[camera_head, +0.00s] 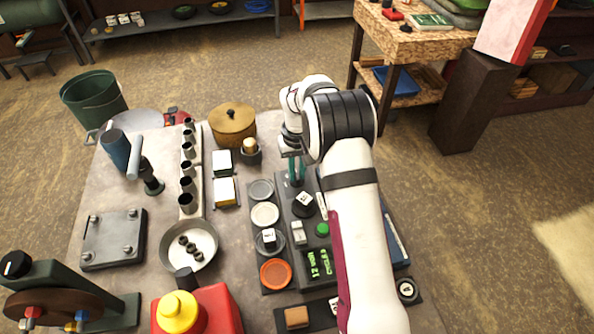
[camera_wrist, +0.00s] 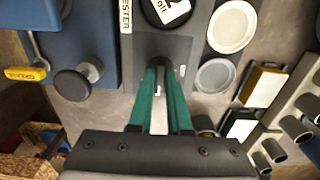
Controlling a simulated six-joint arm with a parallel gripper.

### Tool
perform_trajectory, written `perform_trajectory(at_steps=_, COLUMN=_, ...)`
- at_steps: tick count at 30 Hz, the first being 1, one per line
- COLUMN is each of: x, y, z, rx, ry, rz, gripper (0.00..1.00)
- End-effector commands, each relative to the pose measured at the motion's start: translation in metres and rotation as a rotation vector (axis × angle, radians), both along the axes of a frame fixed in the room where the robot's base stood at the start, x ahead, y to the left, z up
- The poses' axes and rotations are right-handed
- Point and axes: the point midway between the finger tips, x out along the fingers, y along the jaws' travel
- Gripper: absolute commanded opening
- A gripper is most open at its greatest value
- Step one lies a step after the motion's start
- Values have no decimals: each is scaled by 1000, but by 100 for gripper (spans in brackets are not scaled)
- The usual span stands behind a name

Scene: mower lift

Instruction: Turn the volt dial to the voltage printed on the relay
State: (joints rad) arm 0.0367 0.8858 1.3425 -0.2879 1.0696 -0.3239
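The tester (camera_head: 318,264) is a dark panel with a green lit display that seems to read 12 VOLT. A black round part with a white label (camera_head: 304,203) sits on it, and the wrist view shows this label (camera_wrist: 172,8) with "2" and "volt" readable; it appears to be the relay. A dark round knob (camera_wrist: 158,70), apparently the volt dial, lies at my fingertips. My gripper (camera_wrist: 161,84) points down there with its green fingers a little apart. I cannot tell whether they touch the knob. In the head view, my gripper (camera_head: 296,172) is above the tester's far end.
A green button (camera_head: 322,229) and a pale block (camera_head: 298,232) are close by. A brown pot (camera_head: 233,125) stands behind. My arm covers the tester's right side.

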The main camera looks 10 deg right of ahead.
Motion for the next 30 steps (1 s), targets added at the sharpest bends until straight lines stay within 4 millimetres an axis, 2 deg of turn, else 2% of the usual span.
perform_trajectory(at_steps=1, x=2, y=0, z=0, rx=0, ry=-6, rz=2, gripper=23)
perform_trajectory(at_steps=5, x=1, y=0, z=0, rx=0, ry=-4, rz=2, gripper=46)
perform_trajectory(at_steps=13, x=1, y=0, z=1, rx=0, ry=-2, rz=1, gripper=46)
perform_trajectory(at_steps=16, x=1, y=0, z=8, rx=0, ry=-3, rz=1, gripper=46)
perform_trajectory(at_steps=20, x=2, y=0, z=36, rx=-1, ry=-7, rz=1, gripper=46)
perform_trajectory(at_steps=27, x=1, y=0, z=112, rx=0, ry=-7, rz=0, gripper=46)
perform_trajectory(at_steps=30, x=1, y=0, z=136, rx=0, ry=-6, rz=0, gripper=46)
